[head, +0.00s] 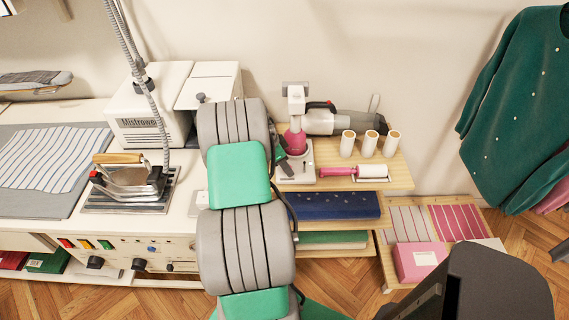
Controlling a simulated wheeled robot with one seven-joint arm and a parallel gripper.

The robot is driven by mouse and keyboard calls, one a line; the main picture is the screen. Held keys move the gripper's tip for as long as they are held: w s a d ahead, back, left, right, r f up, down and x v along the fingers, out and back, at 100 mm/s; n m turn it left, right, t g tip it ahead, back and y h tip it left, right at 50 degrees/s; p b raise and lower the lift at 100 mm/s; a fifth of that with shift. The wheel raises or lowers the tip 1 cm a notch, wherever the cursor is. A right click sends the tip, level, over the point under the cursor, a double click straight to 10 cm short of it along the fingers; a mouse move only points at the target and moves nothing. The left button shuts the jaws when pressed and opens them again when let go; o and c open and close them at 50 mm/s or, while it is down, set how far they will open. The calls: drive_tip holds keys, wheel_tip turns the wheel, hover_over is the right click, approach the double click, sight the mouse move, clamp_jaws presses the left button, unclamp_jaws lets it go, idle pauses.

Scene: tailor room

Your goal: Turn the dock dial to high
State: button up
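A small grey-white dock (302,176) stands at the left end of the wooden shelf top, just right of my arm. A pink-and-white upright device (296,140) stands on it. My arm covers the dock's left side, and I cannot make out its dial or the dial's setting. My gripper is mostly hidden behind my grey and green arm links. A dark part, seemingly of my gripper (283,163), shows at the dock's left edge. I cannot tell whether it touches the dock, or whether the fingers are open or shut.
Right of the dock are a pink-handled roller (340,171), white spools (369,143) and a grey handheld appliance (352,122). An iron (130,180) and a white steam station (150,105) stand on the left table. A green garment (520,110) hangs at right.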

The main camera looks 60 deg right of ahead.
drive_tip(key=shift+c, duration=0.5)
clamp_jaws()
